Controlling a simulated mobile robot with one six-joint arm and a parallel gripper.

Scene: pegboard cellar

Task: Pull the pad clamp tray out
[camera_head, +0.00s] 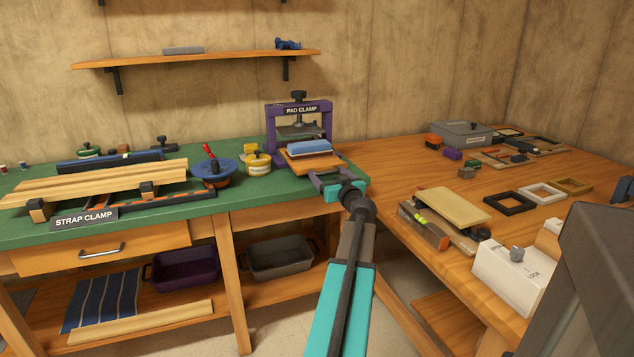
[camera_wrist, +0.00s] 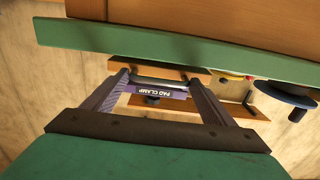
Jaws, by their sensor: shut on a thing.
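The pad clamp (camera_head: 271,126) is a purple frame with a black knob and a "PAD CLAMP" sign, at the back right of the green bench. Its tray (camera_head: 293,165) is a wooden board carrying a blue pad (camera_head: 309,146); it sticks out at the frame's front. My gripper (camera_head: 331,178) is at the tray's front edge. In the wrist view, which looks upside down, my two fingers lie at either side of a grey handle bar (camera_wrist: 160,83), shut on it, with the tray (camera_wrist: 172,70) just beyond. The exact finger contact is hard to see.
The green bench top (camera_head: 205,208) holds a yellow tin (camera_head: 257,163), a blue round tool (camera_head: 215,171) and a strap clamp with boards to the left. A wooden table (camera_head: 420,160) with several frames and boxes stands to the right.

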